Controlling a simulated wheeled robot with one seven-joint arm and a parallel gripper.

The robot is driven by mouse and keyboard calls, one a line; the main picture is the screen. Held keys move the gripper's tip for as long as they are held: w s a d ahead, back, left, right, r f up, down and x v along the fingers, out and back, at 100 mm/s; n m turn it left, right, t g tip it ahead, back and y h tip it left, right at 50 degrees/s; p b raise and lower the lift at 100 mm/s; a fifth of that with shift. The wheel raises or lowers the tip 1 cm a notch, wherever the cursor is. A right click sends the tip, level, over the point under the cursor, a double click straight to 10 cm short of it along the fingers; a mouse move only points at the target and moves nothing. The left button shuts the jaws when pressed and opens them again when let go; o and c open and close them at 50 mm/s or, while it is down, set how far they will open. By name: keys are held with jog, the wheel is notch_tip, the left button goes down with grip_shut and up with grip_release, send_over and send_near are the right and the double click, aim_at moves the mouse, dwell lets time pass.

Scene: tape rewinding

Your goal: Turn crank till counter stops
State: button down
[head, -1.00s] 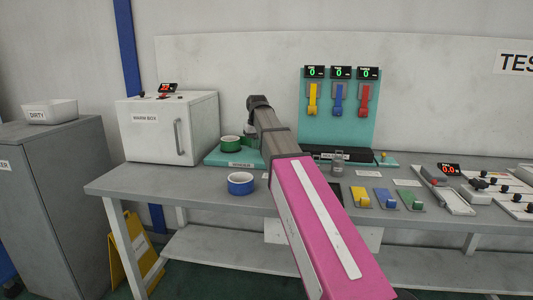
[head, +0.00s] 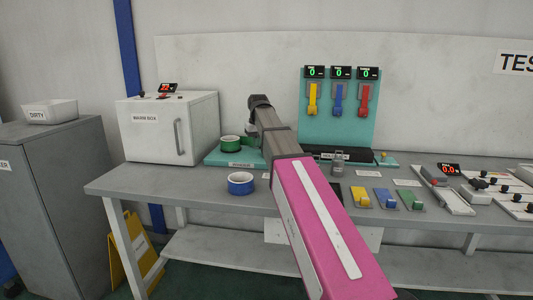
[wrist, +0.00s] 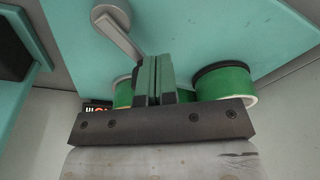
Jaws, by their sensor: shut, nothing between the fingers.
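The teal winder base (head: 222,158) stands on the bench with a green tape roll (head: 230,143) on its left part. In the wrist view, a grey crank arm (wrist: 118,32) lies on the teal base, its lower end beside my gripper's fingers. My gripper (wrist: 153,75) is shut with nothing between its fingers. I cannot tell whether the fingers touch the crank. Two green rolls show, one right of the fingers (wrist: 225,82) and one partly hidden behind them (wrist: 122,96). The counter display (wrist: 98,107) is mostly hidden by my gripper body. In the head view my arm covers the winder's right side.
A blue tape roll (head: 240,183) lies in front of the winder. A white box (head: 165,130) with a handle stands left. A teal panel (head: 340,130) with yellow, blue and red levers stands behind. Yellow, blue and green blocks (head: 385,198) sit right of my arm.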

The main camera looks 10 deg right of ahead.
jog(key=shift+w+d, duration=0.15)
jog(key=shift+w, duration=0.05)
jog(key=shift+w+d, duration=0.65)
jog(key=shift+d, duration=0.05)
jog(key=shift+w+d, duration=0.35)
jog(key=shift+d, duration=0.55)
dwell(0.4)
jog(key=shift+d, duration=0.85)
jog(key=shift+w, duration=0.1)
